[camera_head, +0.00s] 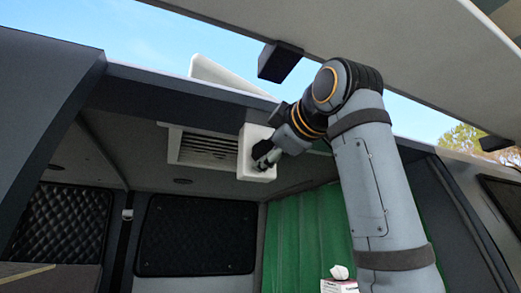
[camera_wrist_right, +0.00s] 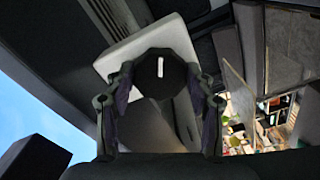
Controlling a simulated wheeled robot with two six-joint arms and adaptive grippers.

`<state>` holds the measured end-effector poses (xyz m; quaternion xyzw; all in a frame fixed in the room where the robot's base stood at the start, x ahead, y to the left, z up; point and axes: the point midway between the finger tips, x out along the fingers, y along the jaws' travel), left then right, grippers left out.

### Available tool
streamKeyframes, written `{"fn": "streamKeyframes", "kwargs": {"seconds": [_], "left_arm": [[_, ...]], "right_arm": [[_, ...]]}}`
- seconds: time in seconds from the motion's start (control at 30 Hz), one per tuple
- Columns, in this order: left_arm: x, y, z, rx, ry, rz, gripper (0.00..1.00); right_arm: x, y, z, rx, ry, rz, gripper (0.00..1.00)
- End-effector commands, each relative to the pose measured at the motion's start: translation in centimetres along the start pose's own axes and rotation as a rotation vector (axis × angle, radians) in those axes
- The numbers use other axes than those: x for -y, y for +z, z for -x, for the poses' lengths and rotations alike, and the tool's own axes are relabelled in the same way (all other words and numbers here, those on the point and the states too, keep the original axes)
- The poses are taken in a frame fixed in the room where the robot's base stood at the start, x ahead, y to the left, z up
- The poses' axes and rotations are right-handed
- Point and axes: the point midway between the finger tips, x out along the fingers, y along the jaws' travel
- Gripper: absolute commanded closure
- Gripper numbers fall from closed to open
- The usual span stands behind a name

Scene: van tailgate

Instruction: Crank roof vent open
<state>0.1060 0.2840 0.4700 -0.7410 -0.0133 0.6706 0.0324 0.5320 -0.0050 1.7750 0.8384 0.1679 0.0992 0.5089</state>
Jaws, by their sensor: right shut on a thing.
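The roof vent's slatted grille (camera_head: 207,151) is set in the van's ceiling. A white crank housing (camera_head: 246,168) is at its right end; its pale plate also shows in the right wrist view (camera_wrist_right: 117,65). A white vent lid (camera_head: 222,77) stands tilted up above the roof edge. My right gripper (camera_head: 265,155) is at the front of the housing. In the right wrist view its fingers (camera_wrist_right: 159,78) are shut on a dark round knob (camera_wrist_right: 160,69) with a white mark. The knob's far side is hidden. My left gripper is in neither view.
The raised tailgate (camera_head: 400,48) hangs above my right arm, with a dark block (camera_head: 280,62) under it. A green curtain (camera_head: 300,235) and a tissue box (camera_head: 338,285) are below. Open space lies under the ceiling left of the arm.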

Motion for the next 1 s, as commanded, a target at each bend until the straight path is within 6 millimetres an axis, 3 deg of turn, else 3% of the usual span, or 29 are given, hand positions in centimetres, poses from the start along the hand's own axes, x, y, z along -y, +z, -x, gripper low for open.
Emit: {"fn": "streamKeyframes", "kwargs": {"seconds": [1.0], "left_arm": [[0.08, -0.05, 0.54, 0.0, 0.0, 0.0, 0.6]], "right_arm": [[-0.46, -0.29, 0.25, -0.013, 0.009, -0.961, 0.77]]}}
